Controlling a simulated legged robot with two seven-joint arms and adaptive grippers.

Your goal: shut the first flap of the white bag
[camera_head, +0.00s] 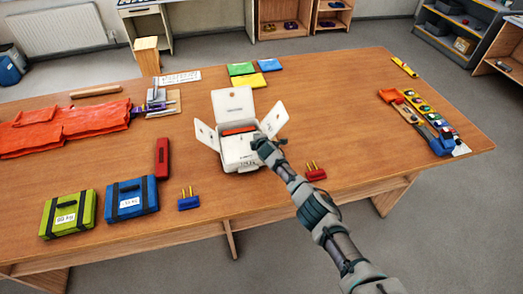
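The white bag (240,159) looks like a box and stands open on the wooden table. Its back flap (233,100) stands up, its left flap (206,136) leans out to the left, and its right flap (274,119) leans out to the right. Something orange-red (238,130) shows inside the opening. My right gripper (259,138) is at the bag's front right, by the base of the right flap. Its fingers are too small and dark to tell whether they are open or touch the bag. My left gripper is not in view.
On the table (330,110), a red case (162,157), blue case (130,199) and green case (68,215) are left of the bag. Coloured packets (270,65) lie behind the bag. The table's right middle is clear.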

